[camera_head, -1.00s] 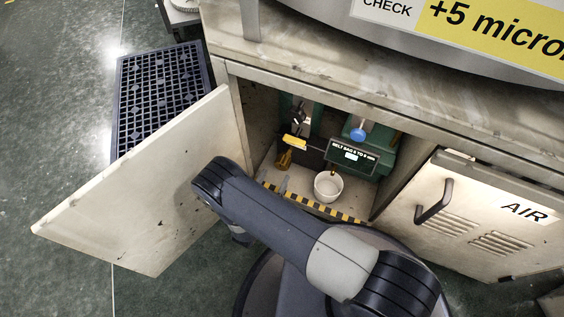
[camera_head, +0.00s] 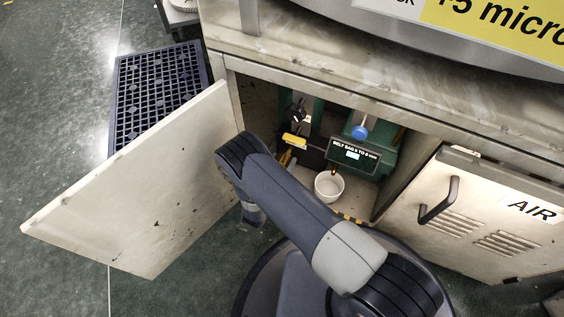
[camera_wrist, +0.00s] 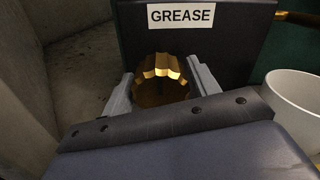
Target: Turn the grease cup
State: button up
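The grease cup (camera_wrist: 161,82) is a brass-coloured knob with a scalloped rim, below a GREASE label (camera_wrist: 182,16) in the wrist view. In the head view the brass cup (camera_head: 285,159) shows partly inside the open cabinet, behind my arm. My gripper (camera_wrist: 160,88) has one grey finger on each side of the cup. The fingers look spread, and I see no clear grip on it. Their contact with the cup's sides is hard to make out.
A white cup (camera_head: 329,186) stands on the cabinet floor right of the grease cup. The open cabinet door (camera_head: 140,190) is at left. A blue knob (camera_head: 360,132) and a belt sag sign (camera_head: 353,153) are deeper inside. A closed AIR door (camera_head: 480,215) is at right.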

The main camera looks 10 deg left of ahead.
jog(key=c, duration=0.6)
jog(key=shift+c, duration=0.2)
jog(key=m, duration=0.8)
jog(key=shift+d+m, duration=0.1)
jog(key=shift+m, duration=0.2)
dwell(0.4)
jog(key=o, duration=1)
jog(key=shift+c, duration=0.2)
jog(key=shift+s, duration=0.15)
